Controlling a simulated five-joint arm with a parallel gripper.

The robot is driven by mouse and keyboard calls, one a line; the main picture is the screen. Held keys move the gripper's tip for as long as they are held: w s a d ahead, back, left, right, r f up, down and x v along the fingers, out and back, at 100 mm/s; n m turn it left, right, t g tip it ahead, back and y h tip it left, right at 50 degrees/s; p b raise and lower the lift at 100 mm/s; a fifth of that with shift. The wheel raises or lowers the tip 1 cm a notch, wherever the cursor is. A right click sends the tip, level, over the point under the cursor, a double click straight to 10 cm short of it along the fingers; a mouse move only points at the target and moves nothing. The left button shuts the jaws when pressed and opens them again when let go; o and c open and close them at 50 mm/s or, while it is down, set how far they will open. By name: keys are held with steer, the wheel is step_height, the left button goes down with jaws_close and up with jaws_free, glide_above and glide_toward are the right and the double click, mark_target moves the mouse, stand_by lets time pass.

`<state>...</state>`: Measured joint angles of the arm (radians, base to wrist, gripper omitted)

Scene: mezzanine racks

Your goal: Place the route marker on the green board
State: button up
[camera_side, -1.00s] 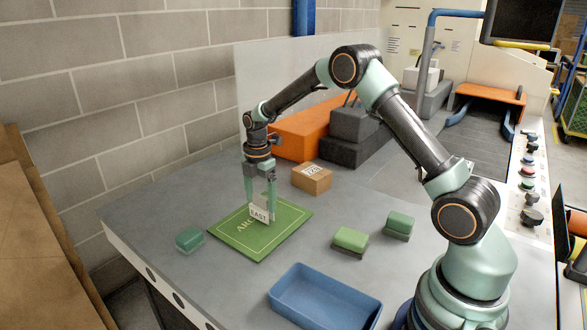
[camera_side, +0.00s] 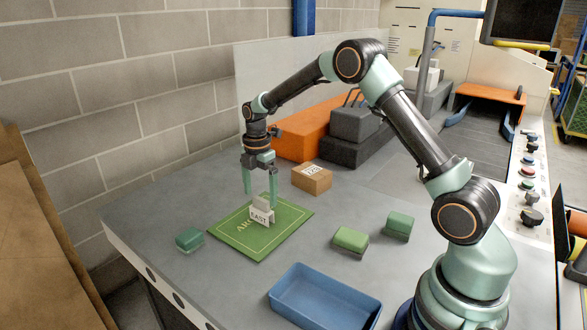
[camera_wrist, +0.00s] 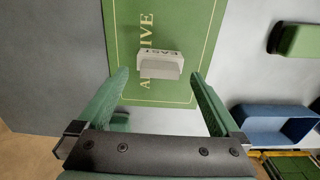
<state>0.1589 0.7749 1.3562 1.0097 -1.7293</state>
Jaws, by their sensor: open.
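The route marker (camera_side: 261,212), a small whitish block labelled EAST, stands on the green board (camera_side: 235,235). In the wrist view the marker (camera_wrist: 158,66) covers part of the board's lettering, and the board (camera_wrist: 185,20) shows around it. My gripper (camera_side: 260,198) is just above the marker, pointing down, with its fingers spread wide. In the wrist view my gripper's fingers (camera_wrist: 158,80) are apart, with clear space between each finger and the marker.
A green block (camera_side: 190,239) lies left of the board. Two more green blocks (camera_side: 350,240) (camera_side: 399,225) lie to the right. A blue tray (camera_side: 325,297) is at the front. A cardboard box (camera_side: 312,180) and an orange block (camera_side: 298,135) stand behind.

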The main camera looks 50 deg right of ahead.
mark_target(261, 199)
steer(key=s+a+r+m+t, duration=0.1)
steer(key=s+r+m, duration=0.1)
steer(key=r, duration=0.6)
steer(key=s+a+r+m, duration=0.2)
steer(key=r, duration=0.5)
steer(key=s+a+r+m+t, duration=0.1)
steer(key=s+a+m+t, duration=0.1)
steer(key=s+m, duration=0.5)
steer(key=s+a+r+m+t, duration=0.1)
steer(key=s+a+m+t, duration=0.1)
steer(key=s+m, duration=0.5)
steer(key=s+a, duration=0.1)
steer(key=s, duration=0.2)
steer(key=shift+s+t, duration=0.25)
steer(key=shift+t, duration=0.05)
